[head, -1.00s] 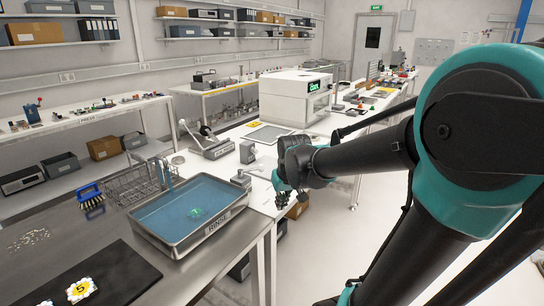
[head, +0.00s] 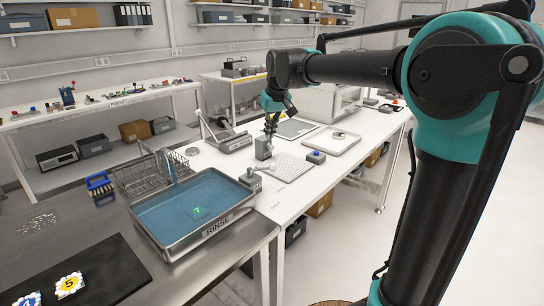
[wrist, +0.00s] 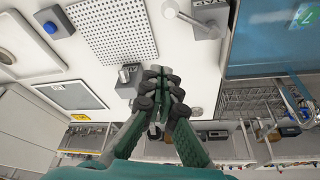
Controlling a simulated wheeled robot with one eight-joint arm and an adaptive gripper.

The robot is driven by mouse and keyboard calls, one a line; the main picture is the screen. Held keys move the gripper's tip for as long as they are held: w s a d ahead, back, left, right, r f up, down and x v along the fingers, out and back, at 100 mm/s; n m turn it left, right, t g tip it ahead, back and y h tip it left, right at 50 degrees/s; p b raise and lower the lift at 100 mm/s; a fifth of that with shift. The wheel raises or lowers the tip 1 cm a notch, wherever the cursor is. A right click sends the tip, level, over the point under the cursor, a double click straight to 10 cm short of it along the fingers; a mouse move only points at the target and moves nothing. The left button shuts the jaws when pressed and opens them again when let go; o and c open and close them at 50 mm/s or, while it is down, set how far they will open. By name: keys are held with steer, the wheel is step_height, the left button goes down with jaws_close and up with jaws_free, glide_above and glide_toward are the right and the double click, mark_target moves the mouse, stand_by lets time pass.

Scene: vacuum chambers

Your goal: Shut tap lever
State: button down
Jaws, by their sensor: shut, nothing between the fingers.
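A grey fitting with a pale lever (head: 250,180) stands on the white bench at the right rear corner of the rinse tray. In the wrist view its pale lever (wrist: 190,17) shows at the top, with a round knob at one end. A second grey block (head: 263,148) with a metal top stands farther back. It also shows in the wrist view (wrist: 127,86), just left of my fingers. I cannot tell for certain which is the tap. My gripper (head: 270,130) is shut and empty, pointing down by the second block; it shows centrally in the wrist view (wrist: 160,82).
The rinse tray (head: 216,229) holds blue liquid. A perforated plate (head: 286,168) and a blue-button box (head: 316,157) lie right of the blocks. A wire basket (head: 150,175) stands behind the tray. A grey device (head: 228,141) stands behind my gripper.

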mark_target(273, 165)
step_height(273, 165, down, 10)
steer(key=shift+s, duration=0.25)
stand_by(0.6)
steer(key=shift+s+d+f+m, duration=0.1)
steer(key=shift+s+d+m, duration=0.25)
steer(key=shift+m, duration=0.25)
steer(key=s+m, duration=0.1)
steer(key=s+m+h, duration=0.1)
steer(key=m, duration=0.1)
steer(key=shift+s+d, duration=0.15)
steer(key=shift+d, duration=0.1)
steer(key=shift+s+a+m+h, duration=0.15)
steer(key=shift+s+m+h, duration=0.3)
steer(key=shift+s+m, duration=0.7)
steer(key=shift+s+a+m+h, duration=0.1)
steer(key=shift+s+m+h, duration=0.35)
steer(key=shift+s+m, duration=0.7)
steer(key=shift+s, duration=0.1)
